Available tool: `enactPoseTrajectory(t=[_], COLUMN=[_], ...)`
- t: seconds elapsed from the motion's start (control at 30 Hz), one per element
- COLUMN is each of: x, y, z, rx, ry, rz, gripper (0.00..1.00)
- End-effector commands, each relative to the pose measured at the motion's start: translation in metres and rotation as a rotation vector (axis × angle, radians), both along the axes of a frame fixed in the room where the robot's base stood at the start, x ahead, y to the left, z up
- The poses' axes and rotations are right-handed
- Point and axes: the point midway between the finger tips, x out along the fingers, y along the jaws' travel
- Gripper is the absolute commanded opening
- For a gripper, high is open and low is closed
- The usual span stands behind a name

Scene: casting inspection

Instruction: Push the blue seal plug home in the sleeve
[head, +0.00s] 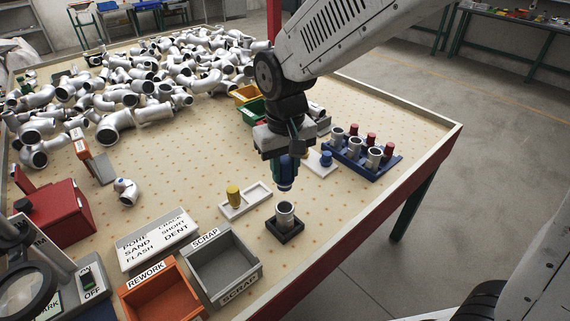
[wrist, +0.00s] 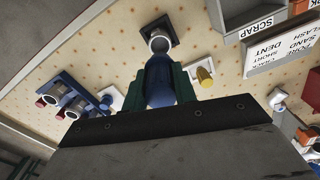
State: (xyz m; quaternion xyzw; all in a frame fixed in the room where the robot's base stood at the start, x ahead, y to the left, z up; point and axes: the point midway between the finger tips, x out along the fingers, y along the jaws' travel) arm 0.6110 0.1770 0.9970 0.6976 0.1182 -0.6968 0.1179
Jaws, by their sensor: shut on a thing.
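My gripper (head: 286,167) points down over the table, its jaws shut on the blue seal plug (head: 286,183). The plug hangs upright above the metal sleeve (head: 285,212), with a gap between them in the head view. The sleeve stands open end up in a small black base (head: 285,232). In the wrist view the plug (wrist: 160,80) sits between the green fingers of my gripper (wrist: 160,88), and the sleeve's ring (wrist: 160,45) shows just beyond its end. The upper part of the plug is hidden by the jaws.
A white tray (head: 229,211) with a yellow plug (head: 234,195) lies left of the sleeve. A grey scrap bin (head: 224,268) and orange rework bin (head: 163,296) stand front left. A blue rack (head: 348,164) with sleeves and red plugs is to the right. Silver castings (head: 115,119) crowd the far left.

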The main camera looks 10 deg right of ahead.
Motion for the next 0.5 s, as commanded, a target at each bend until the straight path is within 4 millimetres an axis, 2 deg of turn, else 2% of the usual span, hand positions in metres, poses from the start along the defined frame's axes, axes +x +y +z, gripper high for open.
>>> enactPoseTrajectory(t=[0.5], x=[0.001], y=[-0.002], z=[-0.046], rx=[-0.001], ry=[0.003], rz=[-0.003], gripper=[0.06])
